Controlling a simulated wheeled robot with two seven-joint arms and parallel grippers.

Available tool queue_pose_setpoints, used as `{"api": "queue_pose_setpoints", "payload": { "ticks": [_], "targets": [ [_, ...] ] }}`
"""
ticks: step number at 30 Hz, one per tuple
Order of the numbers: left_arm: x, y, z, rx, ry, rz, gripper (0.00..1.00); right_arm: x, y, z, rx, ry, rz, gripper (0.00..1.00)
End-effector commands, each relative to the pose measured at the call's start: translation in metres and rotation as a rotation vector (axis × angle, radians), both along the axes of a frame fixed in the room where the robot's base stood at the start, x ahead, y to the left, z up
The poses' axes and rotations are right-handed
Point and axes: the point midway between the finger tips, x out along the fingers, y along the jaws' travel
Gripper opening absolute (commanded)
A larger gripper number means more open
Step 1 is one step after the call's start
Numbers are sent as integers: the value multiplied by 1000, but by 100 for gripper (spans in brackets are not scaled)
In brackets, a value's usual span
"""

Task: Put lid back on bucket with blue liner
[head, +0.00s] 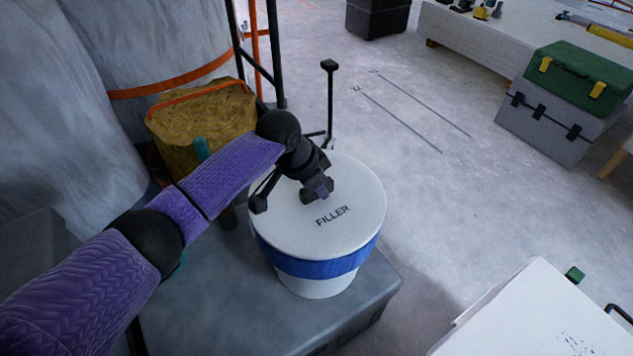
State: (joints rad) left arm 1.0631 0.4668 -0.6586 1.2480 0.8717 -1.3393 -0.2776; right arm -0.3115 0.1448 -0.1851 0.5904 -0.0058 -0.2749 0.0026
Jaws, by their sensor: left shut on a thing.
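The white round lid (347,180), marked FILLER, is over the bucket (318,286). It covers the bucket's mouth, so the inside is hidden. A blue band (322,266), which looks like the liner, shows around the bucket's upper side below the lid. I cannot tell whether the lid rests fully on the rim or is slightly above it. My left gripper (318,190) comes in from the left and is shut at the top middle of the lid. The part it grips is hidden by the fingers. My right gripper is out of view.
The bucket stands on a grey box (215,318). A yellow-brown sack (205,122) and a dark upright frame (258,65) stand behind. A white panel (540,318) is at lower right. Green and grey toolboxes (575,80) are farther right. The floor between is open.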

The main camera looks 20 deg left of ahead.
Motion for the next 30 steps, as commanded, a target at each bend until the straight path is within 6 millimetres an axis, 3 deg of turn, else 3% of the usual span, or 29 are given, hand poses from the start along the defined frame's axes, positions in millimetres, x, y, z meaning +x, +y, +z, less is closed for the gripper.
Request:
{"api": "queue_pose_setpoints", "payload": {
  "ticks": [30],
  "targets": [
    [0,1,0,1,-1,0,0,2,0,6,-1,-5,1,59]
  ]
}}
